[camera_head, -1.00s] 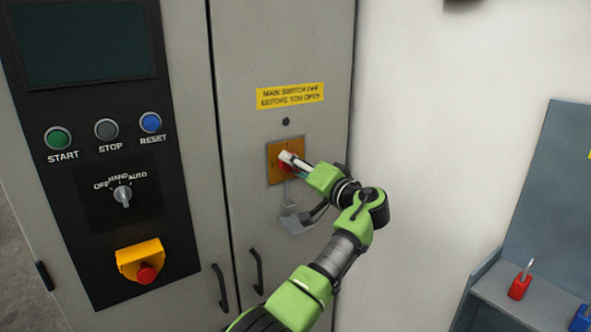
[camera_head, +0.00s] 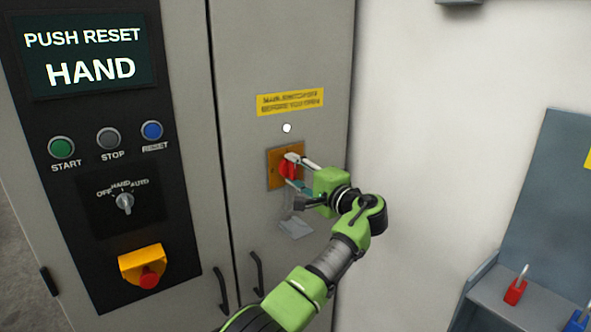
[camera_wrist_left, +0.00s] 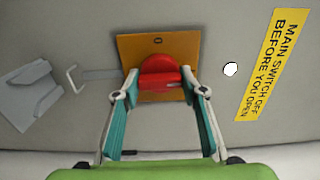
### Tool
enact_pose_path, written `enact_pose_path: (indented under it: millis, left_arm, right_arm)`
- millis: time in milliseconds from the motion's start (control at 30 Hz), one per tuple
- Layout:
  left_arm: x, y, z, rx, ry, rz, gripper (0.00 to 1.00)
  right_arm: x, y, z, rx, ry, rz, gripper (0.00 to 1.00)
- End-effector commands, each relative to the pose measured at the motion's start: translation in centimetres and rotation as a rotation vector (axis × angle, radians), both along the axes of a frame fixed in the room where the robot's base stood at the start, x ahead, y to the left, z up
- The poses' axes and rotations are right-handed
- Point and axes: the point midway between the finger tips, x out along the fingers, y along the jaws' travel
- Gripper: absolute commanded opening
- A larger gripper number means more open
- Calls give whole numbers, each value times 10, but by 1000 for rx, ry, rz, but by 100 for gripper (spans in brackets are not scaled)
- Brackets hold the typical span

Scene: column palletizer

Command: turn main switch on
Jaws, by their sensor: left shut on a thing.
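The main switch is a red rotary handle (camera_head: 287,167) on a yellow-orange plate (camera_head: 272,182) on the cabinet door. In the left wrist view the red handle (camera_wrist_left: 159,72) lies between the fingertips on its orange plate (camera_wrist_left: 187,46). My left gripper (camera_head: 294,170) is at the switch, its fingers shut on the red handle; it also shows in the left wrist view (camera_wrist_left: 158,88). A small lamp (camera_head: 286,128) above the plate is lit white. The display (camera_head: 85,55) reads PUSH RESET and HAND. My right gripper is not in view.
Left of the switch are a green START button (camera_head: 61,147), a STOP button (camera_head: 108,138), a blue RESET button (camera_head: 152,130), a mode selector (camera_head: 124,203) and a red emergency stop (camera_head: 150,278). A grey bracket (camera_head: 296,228) hangs below the switch. Padlocks (camera_head: 515,291) stand at right.

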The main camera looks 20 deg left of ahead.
Motion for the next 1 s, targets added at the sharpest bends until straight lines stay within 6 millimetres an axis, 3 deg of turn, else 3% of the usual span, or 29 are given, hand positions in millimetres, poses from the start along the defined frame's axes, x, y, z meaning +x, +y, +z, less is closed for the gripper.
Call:
enact_pose_path:
  millis: [500,533,600,1000]
  left_arm:
    - [1,2,5,18,7,0,17]
    - [1,2,5,18,7,0,41]
    - [1,2,5,18,7,0,56]
    - [-2,-4,1,14,13,-2,56]
  right_arm:
    - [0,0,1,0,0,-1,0]
    - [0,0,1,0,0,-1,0]
    - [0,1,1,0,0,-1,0]
    - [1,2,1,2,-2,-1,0]
